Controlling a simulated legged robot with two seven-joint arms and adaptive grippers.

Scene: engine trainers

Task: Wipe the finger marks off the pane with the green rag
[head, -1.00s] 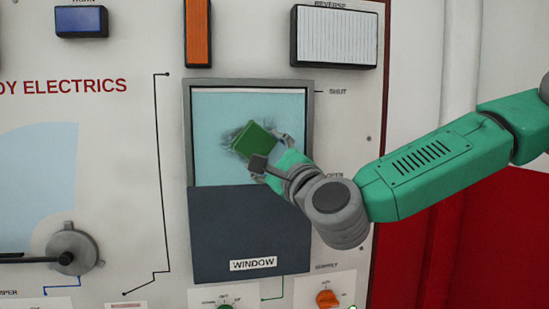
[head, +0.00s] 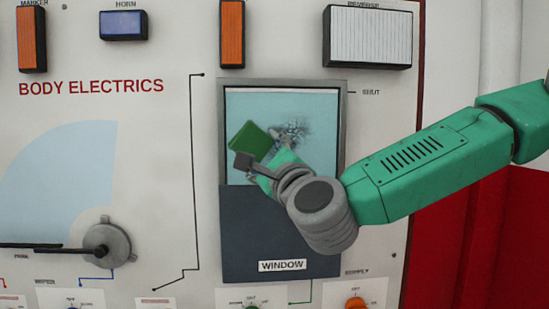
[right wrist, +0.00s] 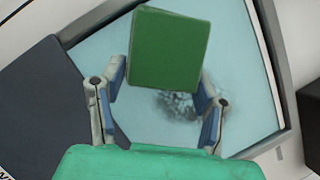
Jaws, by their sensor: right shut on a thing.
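The pane (head: 310,105) is light blue glass in a grey frame, upright in the panel. The finger marks (head: 292,132) are a dark smudgy patch right of the rag; they also show in the right wrist view (right wrist: 182,105), below the rag and between my fingers. My right gripper (head: 261,152) is shut on the green rag (head: 247,138), a square pad held at the left part of the pane. In the right wrist view the rag (right wrist: 170,48) sits between the fingertips. Whether it touches the glass I cannot tell. My left gripper is not in view.
A dark lower panel labelled WINDOW (head: 280,225) covers the bottom of the opening. A grey round knob with a black lever (head: 107,245) stands out at the left. A white ribbed block (head: 368,36) and an orange block (head: 232,33) project above the pane.

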